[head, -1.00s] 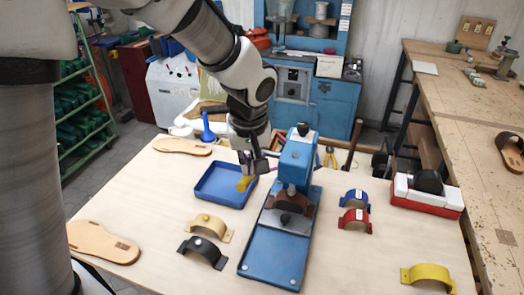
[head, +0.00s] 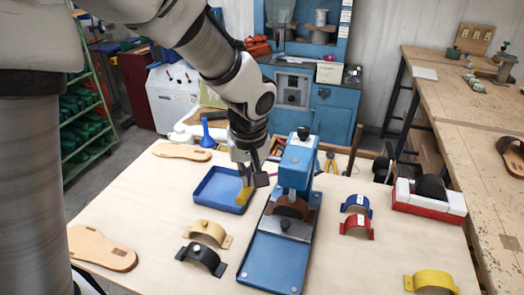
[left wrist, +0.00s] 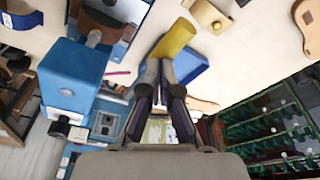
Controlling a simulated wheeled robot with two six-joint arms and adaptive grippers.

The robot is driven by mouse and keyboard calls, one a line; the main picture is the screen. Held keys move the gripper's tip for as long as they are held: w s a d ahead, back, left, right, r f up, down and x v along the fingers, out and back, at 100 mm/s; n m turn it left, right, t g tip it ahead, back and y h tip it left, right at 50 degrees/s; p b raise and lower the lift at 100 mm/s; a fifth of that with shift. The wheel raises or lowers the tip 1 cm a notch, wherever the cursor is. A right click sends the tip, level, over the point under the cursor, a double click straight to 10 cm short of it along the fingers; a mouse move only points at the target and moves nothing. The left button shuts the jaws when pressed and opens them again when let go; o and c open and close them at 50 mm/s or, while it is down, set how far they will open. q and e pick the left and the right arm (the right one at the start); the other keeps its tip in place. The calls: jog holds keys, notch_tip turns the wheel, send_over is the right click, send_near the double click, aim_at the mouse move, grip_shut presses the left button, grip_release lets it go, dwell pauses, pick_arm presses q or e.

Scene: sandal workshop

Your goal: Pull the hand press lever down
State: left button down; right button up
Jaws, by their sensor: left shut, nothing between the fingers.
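The blue hand press (head: 298,160) stands upright on the bench, with a blue base plate in front and a dark knob (head: 303,132) at its top. The press head (left wrist: 72,78) and the knob (left wrist: 60,128) also show in the left wrist view. A brown curved piece (head: 288,207) sits in the press. My left gripper (head: 248,182) is shut and empty, left of the press and over the right side of the blue tray. My right gripper is out of view.
The blue tray (head: 210,202) lies left of the press. Tan (head: 207,232) and black (head: 202,258) arches lie front left; blue (head: 356,203) and red (head: 357,224) arches lie right. A yellow arch (head: 430,283) is at front right. A red-and-white block (head: 428,205) stands farther right.

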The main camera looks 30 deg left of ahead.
pick_arm(q)
notch_tip(320, 180, up, 12)
jog(key=w+p, duration=0.3)
jog(key=p, duration=0.7)
jog(key=shift+a+f, duration=0.2)
jog(key=shift+a, duration=0.15)
